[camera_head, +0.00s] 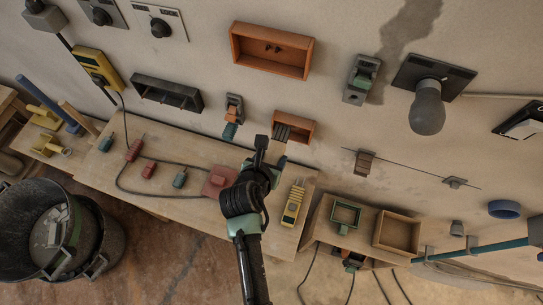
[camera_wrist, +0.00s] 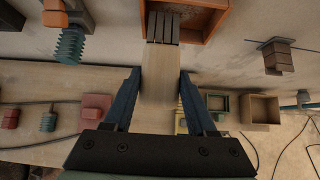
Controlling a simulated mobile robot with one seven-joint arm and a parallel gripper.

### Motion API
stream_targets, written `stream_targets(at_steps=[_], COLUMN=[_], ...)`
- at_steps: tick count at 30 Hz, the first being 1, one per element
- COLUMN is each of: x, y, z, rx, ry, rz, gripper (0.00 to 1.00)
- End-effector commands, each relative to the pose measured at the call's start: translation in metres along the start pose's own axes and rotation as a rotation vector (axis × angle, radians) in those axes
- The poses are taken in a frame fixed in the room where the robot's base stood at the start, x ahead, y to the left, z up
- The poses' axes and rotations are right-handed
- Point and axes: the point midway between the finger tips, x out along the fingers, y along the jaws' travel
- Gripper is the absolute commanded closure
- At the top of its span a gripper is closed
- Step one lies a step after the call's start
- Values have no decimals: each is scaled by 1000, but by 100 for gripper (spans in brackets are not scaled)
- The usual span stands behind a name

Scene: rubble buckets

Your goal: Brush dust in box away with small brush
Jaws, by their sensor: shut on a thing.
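The small brush (camera_wrist: 163,58) has a pale wooden handle and dark bristles in separate strips. My gripper (camera_wrist: 161,80) is shut on its handle between two blue fingers in the wrist view. In the head view my gripper (camera_head: 268,146) is just below the small orange box (camera_head: 307,129) on the wall. The bristles reach the left part of this box's opening; I cannot tell whether they touch its inside. The wrist view shows the box (camera_wrist: 222,14) at the top, with brownish dust inside behind the bristles. The box's far side is cut off there.
A larger orange box (camera_head: 270,69) hangs higher on the wall. A switch (camera_head: 233,110) is left of the small box. A wooden bench (camera_head: 190,145) with tools and a cable lies below. Black buckets (camera_head: 50,235) stand at lower left.

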Motion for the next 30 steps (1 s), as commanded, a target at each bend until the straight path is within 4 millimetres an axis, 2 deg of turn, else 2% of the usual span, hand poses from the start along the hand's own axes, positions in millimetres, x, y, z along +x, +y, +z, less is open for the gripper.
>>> stream_targets(at_steps=[30], x=[14], y=[0], z=[14], rx=[1], ry=[-1], rz=[0], gripper=[100])
